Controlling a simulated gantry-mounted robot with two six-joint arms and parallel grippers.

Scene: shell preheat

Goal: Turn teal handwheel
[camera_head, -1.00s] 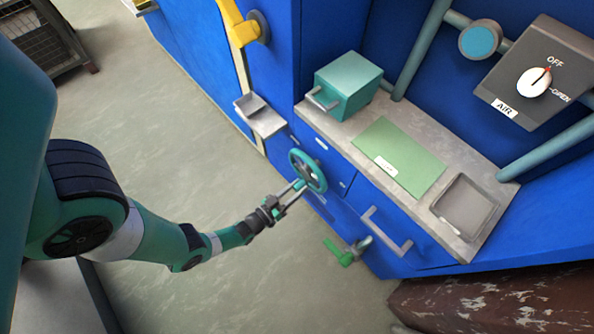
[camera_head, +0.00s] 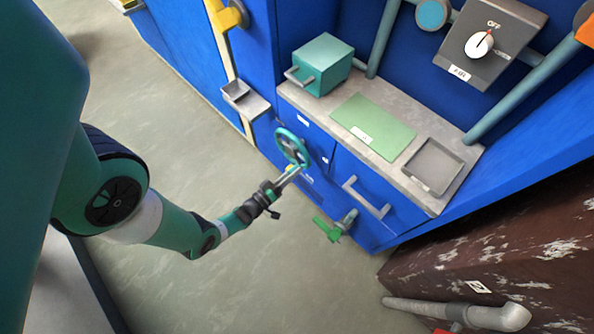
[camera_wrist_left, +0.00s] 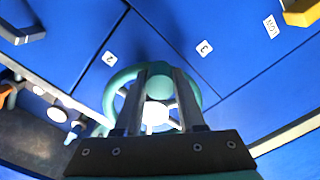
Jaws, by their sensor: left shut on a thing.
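The teal handwheel (camera_head: 292,148) sits on the front of the blue cabinet, below the counter's left end. My left gripper (camera_head: 292,171) reaches it from the lower left and is shut on its near side. In the left wrist view the teal ring of the handwheel (camera_wrist_left: 110,97) shows behind the two dark fingers of my left gripper (camera_wrist_left: 166,75), with pale spokes and a pale hub between them. The fingers hide part of the rim, so the exact contact is hard to see. My right gripper is not in view.
A green-handled valve (camera_head: 327,229) and a grey drawer handle (camera_head: 366,198) stick out right of the wheel. A small grey tray (camera_head: 244,99) juts out above it. The counter holds a teal box (camera_head: 322,64), a green mat (camera_head: 373,124) and a grey tray (camera_head: 433,166). Open floor lies left.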

